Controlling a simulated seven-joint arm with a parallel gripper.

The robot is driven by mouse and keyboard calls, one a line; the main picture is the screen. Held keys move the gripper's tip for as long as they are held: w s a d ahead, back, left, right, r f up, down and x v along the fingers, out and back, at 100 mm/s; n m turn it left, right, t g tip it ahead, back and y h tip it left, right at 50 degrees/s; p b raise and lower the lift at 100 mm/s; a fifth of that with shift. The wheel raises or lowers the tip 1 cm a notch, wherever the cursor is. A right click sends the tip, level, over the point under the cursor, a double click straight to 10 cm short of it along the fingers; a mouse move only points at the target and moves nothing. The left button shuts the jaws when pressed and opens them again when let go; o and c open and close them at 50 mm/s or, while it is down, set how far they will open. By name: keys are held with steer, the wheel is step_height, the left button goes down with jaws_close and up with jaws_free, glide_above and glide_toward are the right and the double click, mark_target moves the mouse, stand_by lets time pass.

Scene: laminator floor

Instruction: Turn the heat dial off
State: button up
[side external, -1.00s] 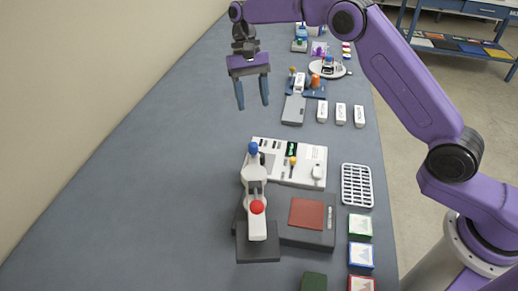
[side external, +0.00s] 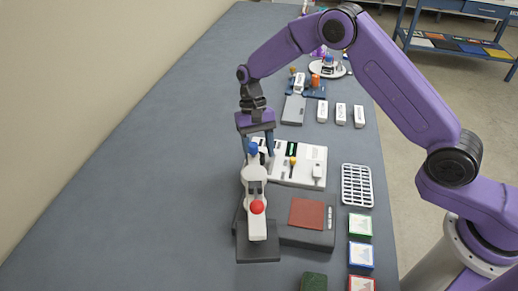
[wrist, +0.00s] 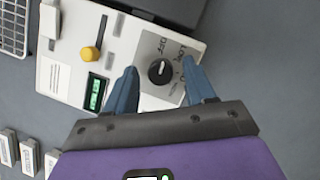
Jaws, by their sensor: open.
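The white control panel (side external: 312,155) lies flat on the bench and fills much of the wrist view (wrist: 62,80). The heat dial (wrist: 160,72) is a round black knob with a white mark, on a grey plate printed with OFF and LOW. The mark points roughly toward the printed words; I cannot tell its exact setting. My gripper (wrist: 160,66) is open, with one blue finger on each side of the dial in the wrist view. Contact with the dial is not visible. In the side view my gripper (side external: 257,150) is at the panel's left end, and the dial is hidden.
A white press with a blue knob (side external: 253,148) and red button (side external: 257,207) stands just in front of my fingers. The panel also has a yellow-knobbed lever (wrist: 91,54) and a green display (wrist: 95,92). A white rack (side external: 357,185) is right. The bench's left is clear.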

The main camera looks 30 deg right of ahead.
jaws_close()
steer(key=c, duration=1)
jaws_free()
steer(key=shift+a+n+h, duration=0.1)
steer(key=shift+n+h, duration=0.5)
steer(key=shift+n, duration=1)
jaws_close()
steer(key=o, duration=1)
jaws_free()
steer(key=v, duration=1.7)
steer(key=shift+w, duration=0.25)
